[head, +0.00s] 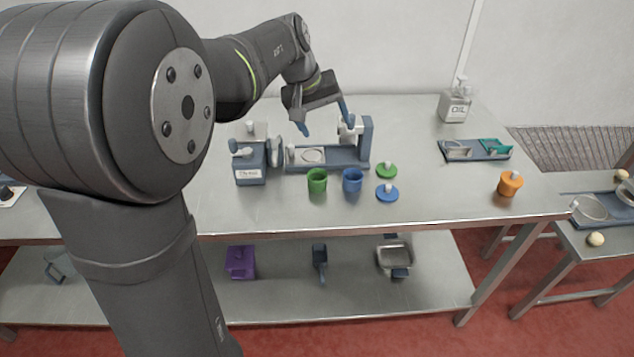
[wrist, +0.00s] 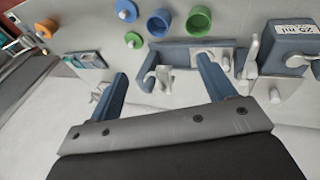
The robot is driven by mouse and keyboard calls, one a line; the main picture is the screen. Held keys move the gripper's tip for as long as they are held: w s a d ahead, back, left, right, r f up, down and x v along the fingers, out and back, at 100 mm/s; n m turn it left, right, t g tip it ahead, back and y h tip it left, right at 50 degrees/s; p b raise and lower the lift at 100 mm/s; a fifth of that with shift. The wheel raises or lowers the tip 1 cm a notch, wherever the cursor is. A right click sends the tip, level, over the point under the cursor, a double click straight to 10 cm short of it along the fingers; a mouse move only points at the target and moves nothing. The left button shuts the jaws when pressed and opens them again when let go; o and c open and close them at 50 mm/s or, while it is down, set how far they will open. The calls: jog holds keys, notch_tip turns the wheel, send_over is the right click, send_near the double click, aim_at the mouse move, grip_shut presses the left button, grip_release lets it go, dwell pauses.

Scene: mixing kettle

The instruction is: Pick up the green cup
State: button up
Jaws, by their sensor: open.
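The green cup (head: 317,182) stands upright on the metal table, in front of the blue-grey mixing device and left of a blue cup (head: 353,180). In the wrist view the green cup (wrist: 199,21) is near the top, with its open mouth showing, and the blue cup (wrist: 160,22) is beside it. My gripper (head: 324,119) is open and empty, above the back of the table over the mixing device. Its two blue fingers (wrist: 164,84) are spread wide in the wrist view and apart from the cup.
The mixing device (head: 345,155) stands just behind the cups. A green lid (head: 387,170) and a blue lid (head: 387,193) lie to their right. An orange container (head: 510,184), an oil bottle (head: 455,103) and a tray (head: 470,155) are further right. The tabletop in front of the cups is clear.

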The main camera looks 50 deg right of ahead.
notch_tip(320, 180, down, 6)
jog(key=w+a+r+m+t+y, duration=0.1)
jog(key=w+m+t, duration=0.1)
jog(key=w+m, duration=0.15)
jog(key=m, duration=0.1)
send_near(317, 176)
jog(key=shift+s+a+f+t, duration=0.3)
jog(key=shift+s+a+f, duration=0.1)
jog(key=shift+s+f, duration=0.3)
jog(key=shift+x, duration=3.25)
jog(key=shift+s, duration=0.2)
jog(key=c, duration=1)
jog(key=shift+c, duration=0.2)
jog(key=shift+r, duration=0.1)
